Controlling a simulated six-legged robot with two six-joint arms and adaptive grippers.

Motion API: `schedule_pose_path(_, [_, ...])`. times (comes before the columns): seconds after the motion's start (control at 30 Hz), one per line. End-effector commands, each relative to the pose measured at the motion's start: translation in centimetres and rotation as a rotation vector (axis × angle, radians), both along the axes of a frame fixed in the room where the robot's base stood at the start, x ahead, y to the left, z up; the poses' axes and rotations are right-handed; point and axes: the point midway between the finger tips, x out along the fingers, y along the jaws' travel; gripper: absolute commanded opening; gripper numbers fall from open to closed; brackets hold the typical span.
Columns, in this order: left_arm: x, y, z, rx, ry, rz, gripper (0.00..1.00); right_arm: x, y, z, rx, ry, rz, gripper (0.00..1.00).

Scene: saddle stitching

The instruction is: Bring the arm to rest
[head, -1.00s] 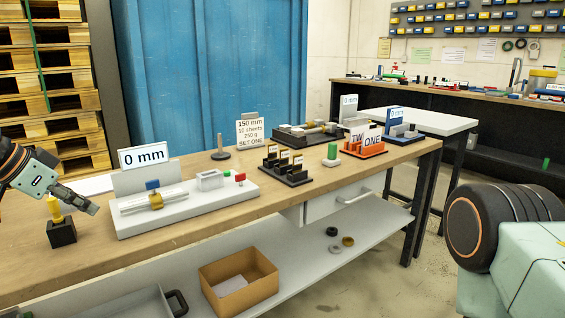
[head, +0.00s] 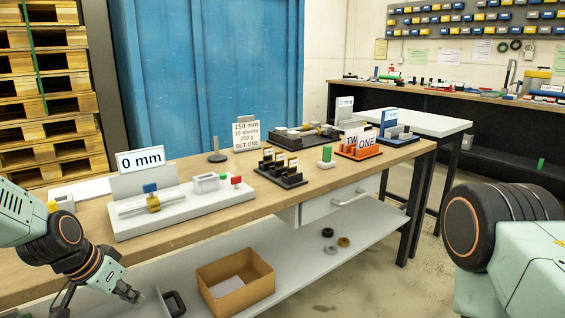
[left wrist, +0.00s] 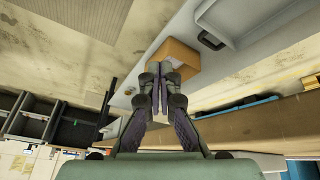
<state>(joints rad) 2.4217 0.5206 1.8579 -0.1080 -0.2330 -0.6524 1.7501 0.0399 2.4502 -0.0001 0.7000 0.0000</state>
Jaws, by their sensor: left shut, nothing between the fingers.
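My left gripper (head: 133,297) hangs at the lower left in the head view, in front of the workbench's front edge and below the bench top, pointing down and to the right. It is shut and empty. In the left wrist view its two fingers (left wrist: 160,95) meet, with nothing between them. My right arm shows only as large dark and pale green links at the right of the head view; its gripper is out of frame.
The workbench (head: 225,209) carries a white fixture (head: 190,212) with a 0 mm sign, a black rack (head: 281,172) and an orange holder (head: 358,152). A cardboard box (head: 236,283) sits on the lower shelf (head: 300,262). Bare floor lies to the right.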

Motion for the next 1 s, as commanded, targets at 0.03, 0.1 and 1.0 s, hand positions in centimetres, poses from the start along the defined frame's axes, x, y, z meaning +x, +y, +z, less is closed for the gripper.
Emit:
schedule_pose_path(0.03, [-1.6, -1.0, -2.1, 0.008, 0.038, 0.017, 0.00, 0.0, 0.0, 0.2, 0.000, 0.000, 0.000, 0.46])
schedule_pose_path(0.1, [-3.6, -2.1, -4.7, 0.018, 0.078, 0.051, 0.00, 0.0, 0.0, 0.4, 0.000, 0.000, 0.000, 0.46])
schedule_pose_path(1.0, [-34.0, -8.0, -17.7, 0.152, 0.415, 0.370, 0.00, 0.0, 0.0, 2.3, 0.000, 0.000, 0.000, 0.46])
